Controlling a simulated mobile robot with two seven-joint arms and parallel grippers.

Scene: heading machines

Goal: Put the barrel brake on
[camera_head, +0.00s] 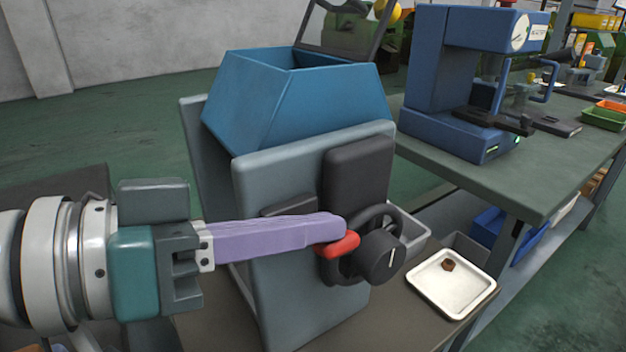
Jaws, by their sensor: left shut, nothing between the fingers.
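A blue angular open-topped barrel (300,95) sits on a grey stand (300,240). On the stand's right side is a dark block (357,178), with a black handwheel (340,268) and a round black knob (383,256) bearing a white line below it. A red lever (336,247) sticks out at the wheel's left; I take it for the brake lever. My left gripper (338,227) comes in from the left, shut and empty, its long purple fingers lying across the stand. Its tips are just above the red lever; I cannot tell whether they touch. My right gripper is not in view.
A white tray (425,297) with a small brown nut (448,265) lies right of the stand. Behind it, a grey bin (408,235) is partly hidden. A green-topped workbench (520,185) with a blue press (450,80) stands at the right. Open floor lies behind the barrel.

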